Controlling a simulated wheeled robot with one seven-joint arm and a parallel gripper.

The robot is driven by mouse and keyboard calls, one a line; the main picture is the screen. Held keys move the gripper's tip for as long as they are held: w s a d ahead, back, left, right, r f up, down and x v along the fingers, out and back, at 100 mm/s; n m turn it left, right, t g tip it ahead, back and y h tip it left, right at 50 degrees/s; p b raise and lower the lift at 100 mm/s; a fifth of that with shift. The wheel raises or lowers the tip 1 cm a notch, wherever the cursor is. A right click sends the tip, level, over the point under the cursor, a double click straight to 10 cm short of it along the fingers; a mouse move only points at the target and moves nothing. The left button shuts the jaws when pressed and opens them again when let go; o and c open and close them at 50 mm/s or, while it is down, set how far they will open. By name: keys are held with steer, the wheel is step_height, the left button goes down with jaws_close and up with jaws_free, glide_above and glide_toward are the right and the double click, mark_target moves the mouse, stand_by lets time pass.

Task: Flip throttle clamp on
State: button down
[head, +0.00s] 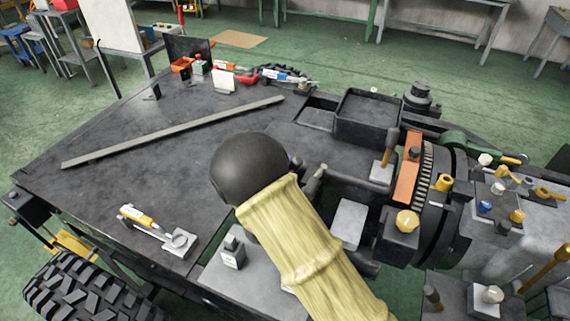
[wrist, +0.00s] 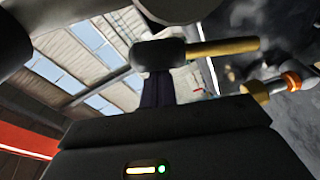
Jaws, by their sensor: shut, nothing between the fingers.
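In the wrist view, my gripper (wrist: 157,78) shows as two dark fingers close together, shut with nothing between them. Their tips are close under a dark, blunt-headed part (wrist: 158,55) with a yellow handle (wrist: 225,47) pointing right; I cannot tell whether they touch. I cannot tell whether this part is the throttle clamp. In the head view, my arm in its yellow sleeve hides my gripper. A toggle clamp with a yellow-marked handle (head: 138,214) lies low on the left of the dark deck. No readable label identifies the throttle clamp.
The dark deck (head: 130,165) carries a long grey bar (head: 175,132). An orange block (head: 408,165), a toothed wheel and several yellow-topped levers crowd the right. A big tyre (head: 80,290) is at lower left. A brass fitting (wrist: 265,90) sits right of my fingers.

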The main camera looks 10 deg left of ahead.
steer(key=shift+d, duration=0.1)
steer(key=w+a+r+p, duration=0.2)
steer(key=a, duration=0.2)
steer(key=s+f+b, duration=0.1)
steer(key=s+b, duration=0.1)
steer(key=s, duration=0.8)
steer(key=shift+s+a, duration=0.2)
